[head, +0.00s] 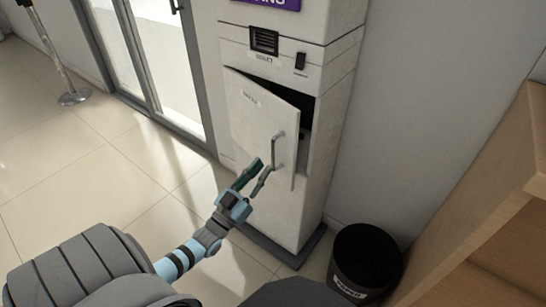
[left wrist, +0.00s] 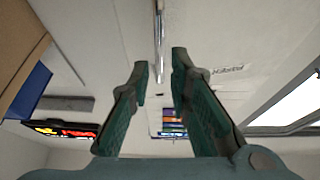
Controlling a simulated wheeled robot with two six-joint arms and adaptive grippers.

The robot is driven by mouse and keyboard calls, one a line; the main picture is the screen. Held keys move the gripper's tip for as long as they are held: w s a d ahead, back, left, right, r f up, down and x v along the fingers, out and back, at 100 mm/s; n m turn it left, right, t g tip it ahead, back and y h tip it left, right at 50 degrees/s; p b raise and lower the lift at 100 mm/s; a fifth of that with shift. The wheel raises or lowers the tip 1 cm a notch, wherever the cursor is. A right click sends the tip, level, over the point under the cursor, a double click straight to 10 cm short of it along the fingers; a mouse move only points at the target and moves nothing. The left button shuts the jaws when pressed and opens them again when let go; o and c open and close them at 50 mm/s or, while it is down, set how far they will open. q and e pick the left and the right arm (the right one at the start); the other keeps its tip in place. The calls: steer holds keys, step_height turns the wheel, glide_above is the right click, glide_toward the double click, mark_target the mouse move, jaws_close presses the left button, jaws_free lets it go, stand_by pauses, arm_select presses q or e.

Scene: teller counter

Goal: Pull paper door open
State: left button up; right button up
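The white paper door (head: 250,122) on the front of a tall white machine is partly open, its right edge standing out from the cabinet with a dark gap behind. Its metal handle (head: 275,150) is an upright bar near the right edge. My left gripper (head: 264,167) is open, its tips close to the handle's lower part. In the left wrist view, the handle (left wrist: 158,35) lines up with the gap between the open fingers (left wrist: 160,62). Whether a finger touches it, I cannot tell. My right gripper is not in view.
The tall white machine (head: 305,70) has a slot (head: 264,40) above the door. A black bin (head: 365,260) stands at its lower right, beside a wooden counter (head: 500,200). Glass doors (head: 160,50) are at the back left.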

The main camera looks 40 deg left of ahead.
mark_target(272, 157)
arm_select(q)
steer(key=b+x, duration=0.1)
steer(key=x, duration=0.5)
steer(key=shift+w, duration=0.1)
steer(key=shift+f, duration=0.1)
jaws_close()
